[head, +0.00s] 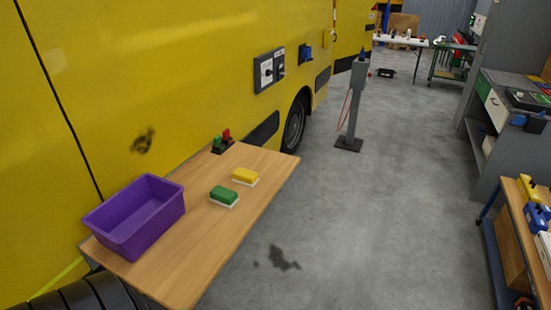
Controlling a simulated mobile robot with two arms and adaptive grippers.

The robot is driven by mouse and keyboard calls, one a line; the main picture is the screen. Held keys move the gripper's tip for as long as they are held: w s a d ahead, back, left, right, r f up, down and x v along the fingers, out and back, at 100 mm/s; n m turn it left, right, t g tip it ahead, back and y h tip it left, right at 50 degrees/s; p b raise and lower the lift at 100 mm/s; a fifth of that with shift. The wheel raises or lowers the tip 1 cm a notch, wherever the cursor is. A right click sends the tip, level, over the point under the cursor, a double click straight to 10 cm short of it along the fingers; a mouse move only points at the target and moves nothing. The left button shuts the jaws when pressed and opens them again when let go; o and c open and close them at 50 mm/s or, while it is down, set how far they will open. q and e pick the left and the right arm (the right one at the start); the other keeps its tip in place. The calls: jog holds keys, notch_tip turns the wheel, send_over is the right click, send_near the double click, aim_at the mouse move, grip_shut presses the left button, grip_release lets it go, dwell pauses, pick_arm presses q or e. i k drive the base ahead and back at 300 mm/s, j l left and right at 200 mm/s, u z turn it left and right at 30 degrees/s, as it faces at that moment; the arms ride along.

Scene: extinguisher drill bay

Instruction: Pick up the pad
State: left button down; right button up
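Two pads lie on the wooden table (190,268). The green pad (223,194) has a white underside and lies near the middle of the table. The yellow pad (244,175), also white underneath, lies just behind it and to the right, apart from it. Neither of my grippers is in view.
An open, empty-looking purple bin (138,214) stands on the table's left part. A small dark holder with red and green tops (222,141) stands at its back edge. A yellow vehicle (150,70) with a dark smudge (143,141) flanks the table.

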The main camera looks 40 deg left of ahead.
aim_at(247, 177)
jog(key=i+u, duration=0.1)
jog(key=i, duration=0.9)
jog(key=i+l+u, duration=0.1)
jog(key=i+l, duration=0.15)
jog(key=i, duration=0.75)
jog(key=i+u, duration=0.2)
jog(key=u, duration=1.95)
